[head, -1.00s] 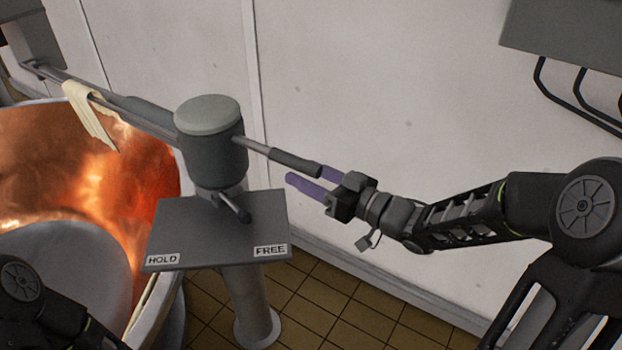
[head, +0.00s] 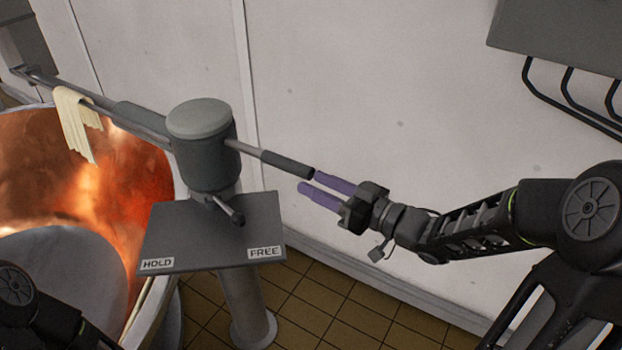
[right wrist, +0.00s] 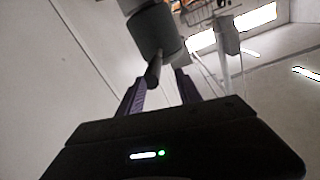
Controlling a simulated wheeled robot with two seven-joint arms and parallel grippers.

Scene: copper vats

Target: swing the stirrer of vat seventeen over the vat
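The stirrer's grey pivot head (head: 200,145) stands on a post beside the copper vat (head: 120,185). Its long bar (head: 95,97) reaches to the upper left, along the vat's far side. Its dark handle (head: 287,163) points right. In the right wrist view the handle (right wrist: 153,73) lies beyond and between the fingers. A small lever (head: 230,209) under the head hangs over a plate marked HOLD and FREE (head: 215,235), pointing toward the FREE side. My left gripper is out of view.
A pale cloth (head: 76,120) hangs over the stirrer bar at the vat's far side. A white wall (head: 370,90) stands close behind the post. A grey panel with dark rails (head: 570,90) is at the upper right. Tiled floor (head: 310,310) is clear below.

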